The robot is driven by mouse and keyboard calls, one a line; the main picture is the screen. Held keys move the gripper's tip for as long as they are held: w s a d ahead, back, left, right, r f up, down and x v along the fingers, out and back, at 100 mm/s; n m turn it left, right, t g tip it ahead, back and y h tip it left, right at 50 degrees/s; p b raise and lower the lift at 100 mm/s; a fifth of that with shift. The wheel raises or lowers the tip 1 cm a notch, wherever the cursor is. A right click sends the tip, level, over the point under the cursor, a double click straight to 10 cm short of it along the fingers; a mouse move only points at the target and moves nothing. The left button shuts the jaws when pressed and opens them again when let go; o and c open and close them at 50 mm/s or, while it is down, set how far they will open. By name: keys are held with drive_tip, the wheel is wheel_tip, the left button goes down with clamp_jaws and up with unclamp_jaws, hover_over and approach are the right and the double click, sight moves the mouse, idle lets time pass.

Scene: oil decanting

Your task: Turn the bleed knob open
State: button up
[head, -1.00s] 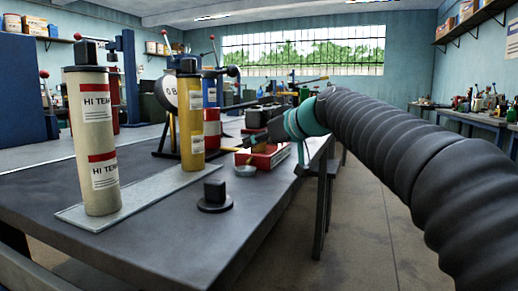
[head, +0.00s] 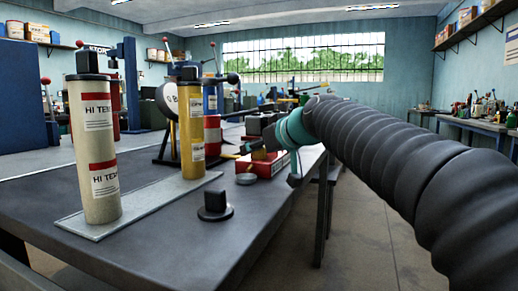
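A tall cream cylinder (head: 93,150) and a yellow cylinder (head: 190,130) stand upright on a grey plate (head: 130,207), each with a dark top piece. A black square-topped piece on a round base (head: 215,207) stands on the table, right of the plate.
The dark workbench (head: 165,245) has bare room at its front. A small round lid-like piece (head: 246,179) lies near the box. A red drum (head: 212,135) and a black stand (head: 166,150) are behind. Open floor (head: 360,220) lies right of the bench.

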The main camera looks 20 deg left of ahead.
drive_tip(key=shift+d, duration=0.1)
drive_tip(key=v, duration=1.2)
